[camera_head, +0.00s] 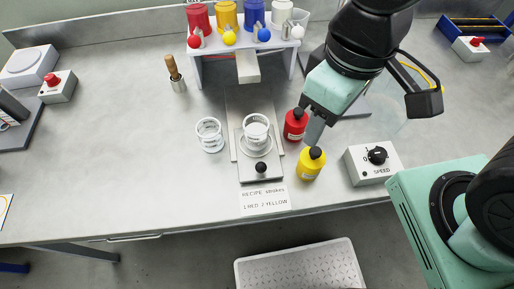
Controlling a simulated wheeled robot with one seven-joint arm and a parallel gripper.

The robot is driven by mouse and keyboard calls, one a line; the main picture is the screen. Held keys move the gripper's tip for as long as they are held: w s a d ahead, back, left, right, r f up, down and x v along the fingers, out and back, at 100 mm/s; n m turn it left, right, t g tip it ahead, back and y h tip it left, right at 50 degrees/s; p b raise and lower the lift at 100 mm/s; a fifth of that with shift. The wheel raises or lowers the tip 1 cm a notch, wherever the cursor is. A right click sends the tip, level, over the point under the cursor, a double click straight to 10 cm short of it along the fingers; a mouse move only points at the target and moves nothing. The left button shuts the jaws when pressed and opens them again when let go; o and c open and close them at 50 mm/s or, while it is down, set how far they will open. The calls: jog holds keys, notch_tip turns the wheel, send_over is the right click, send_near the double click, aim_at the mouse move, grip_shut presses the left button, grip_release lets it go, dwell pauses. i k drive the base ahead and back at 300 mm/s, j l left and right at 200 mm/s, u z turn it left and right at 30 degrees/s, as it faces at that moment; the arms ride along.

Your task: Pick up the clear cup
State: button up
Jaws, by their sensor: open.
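Two clear cups with white markings show in the head view. One clear cup (209,135) stands upright on the bench, left of the sliding plate. The other clear cup (256,131) stands on the round seat of the plate (246,172), in front of the nozzle gantry. My gripper (314,132) points down, right of both cups and apart from them. It is open, though only one grey finger shows clearly. It appears in front of the space between the red bottle and the yellow bottle. Its height above the bench is hard to tell.
A red bottle (295,125) and a yellow bottle (310,164) stand close right of the plate. The white gantry (243,45) bears coloured containers behind. A speed box (373,162) is right, a brush (175,75) back left. Bench left of the free-standing cup is clear.

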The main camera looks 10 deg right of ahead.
aim_at(256, 126)
jog(key=k+j, duration=0.75)
jog(key=i+j+z, duration=0.05)
jog(key=j, duration=0.05)
